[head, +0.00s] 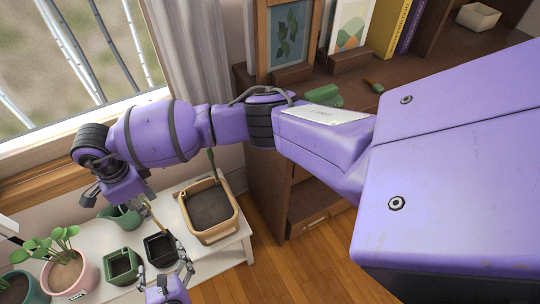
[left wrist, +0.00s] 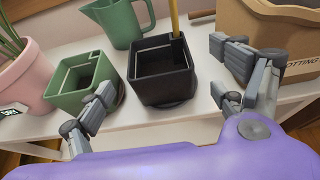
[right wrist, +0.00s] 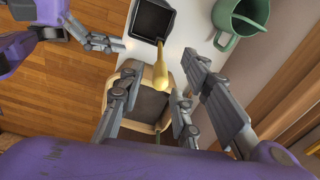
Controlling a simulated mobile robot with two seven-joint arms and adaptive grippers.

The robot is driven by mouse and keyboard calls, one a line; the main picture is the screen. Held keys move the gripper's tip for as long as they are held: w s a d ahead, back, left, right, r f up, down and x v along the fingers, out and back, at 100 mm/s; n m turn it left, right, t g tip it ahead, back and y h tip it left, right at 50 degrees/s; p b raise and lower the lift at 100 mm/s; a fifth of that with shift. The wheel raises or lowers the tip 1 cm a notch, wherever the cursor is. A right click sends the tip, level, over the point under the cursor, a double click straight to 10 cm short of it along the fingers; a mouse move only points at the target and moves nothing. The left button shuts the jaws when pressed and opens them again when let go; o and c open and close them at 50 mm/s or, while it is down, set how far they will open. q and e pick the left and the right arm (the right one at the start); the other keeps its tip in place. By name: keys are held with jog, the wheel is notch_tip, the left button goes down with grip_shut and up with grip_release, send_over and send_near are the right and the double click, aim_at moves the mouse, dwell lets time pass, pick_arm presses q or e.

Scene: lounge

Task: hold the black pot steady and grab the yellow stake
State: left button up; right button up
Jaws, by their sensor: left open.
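The black square pot (head: 161,250) stands upright on the white table, and it also shows in the left wrist view (left wrist: 163,88). My right arm partly hides this area in the head view.
The green square pot (head: 123,267) is left of the black pot, and the tan planter box (head: 234,222) is right of it. A green watering can (right wrist: 224,22) stands behind. A pink pot (head: 88,276) with a plant is further left. The window is beyond.

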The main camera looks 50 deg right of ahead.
aim_at(159, 238)
pick_arm(q)
jog(key=x, duration=0.6)
jog(key=shift+w+d+f, duration=0.1)
jog(key=shift+w+f, duration=0.05)
jog(key=shift+w, duration=0.2)
jog(key=c, duration=1.2)
jog(key=shift+c, duration=0.2)
